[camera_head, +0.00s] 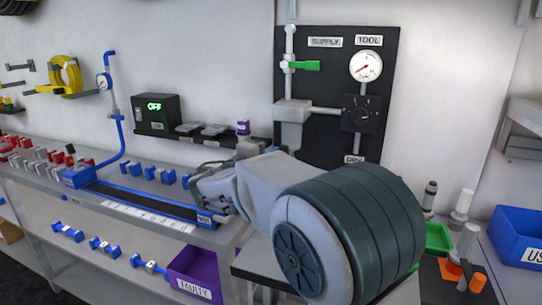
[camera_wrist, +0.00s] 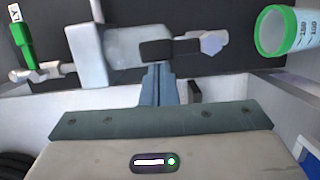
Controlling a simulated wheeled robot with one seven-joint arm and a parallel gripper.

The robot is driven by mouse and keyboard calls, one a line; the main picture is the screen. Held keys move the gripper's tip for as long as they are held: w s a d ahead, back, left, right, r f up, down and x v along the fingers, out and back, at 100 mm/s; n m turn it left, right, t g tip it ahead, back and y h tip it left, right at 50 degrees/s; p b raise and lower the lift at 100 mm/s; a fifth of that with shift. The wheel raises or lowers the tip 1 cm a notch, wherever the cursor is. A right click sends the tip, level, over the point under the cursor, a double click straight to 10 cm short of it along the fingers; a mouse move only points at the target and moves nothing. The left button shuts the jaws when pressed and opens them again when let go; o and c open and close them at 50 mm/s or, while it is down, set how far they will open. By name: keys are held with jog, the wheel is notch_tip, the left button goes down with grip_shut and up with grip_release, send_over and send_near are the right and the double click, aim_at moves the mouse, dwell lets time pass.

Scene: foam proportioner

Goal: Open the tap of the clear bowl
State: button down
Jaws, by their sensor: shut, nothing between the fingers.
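In the wrist view, turned sideways, a pale grey block (camera_wrist: 88,55) sits on the dark panel.
A green-rimmed measuring cup (camera_wrist: 272,32) lies beyond the tap in the wrist view. A green supply handle (camera_head: 304,66) and gauge (camera_head: 366,66) are on the panel. A purple bin (camera_head: 195,275) and blue bin (camera_head: 518,238) stand either side of my arm.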

jog(key=s+a+b, duration=0.1)
jog(key=s+a, duration=0.5)
jog(key=a, duration=0.4)
jog(key=s+d+f+m+g+y+p, duration=0.1)
jog(key=s+d+f+m+g+p, duration=0.25)
jog(key=d, duration=0.55)
jog(key=s+d+f+g+y+p, duration=0.1)
jog(key=s+d+g+y+p, duration=0.1)
jog(key=s+d+g, duration=0.55)
jog(key=s+d+f+m+y+p, duration=0.1)
jog(key=s+m+y+p, duration=0.2)
jog(key=s, duration=0.4)
jog(key=s+d+f+m+y+p, duration=0.2)
jog(key=s+y, duration=0.3)
jog(key=s, duration=0.3)
jog(key=shift+s+d+f+m+p, duration=0.2)
jog(key=shift+s+f+m+p, duration=0.1)
jog(key=shift+m+p, duration=0.45)
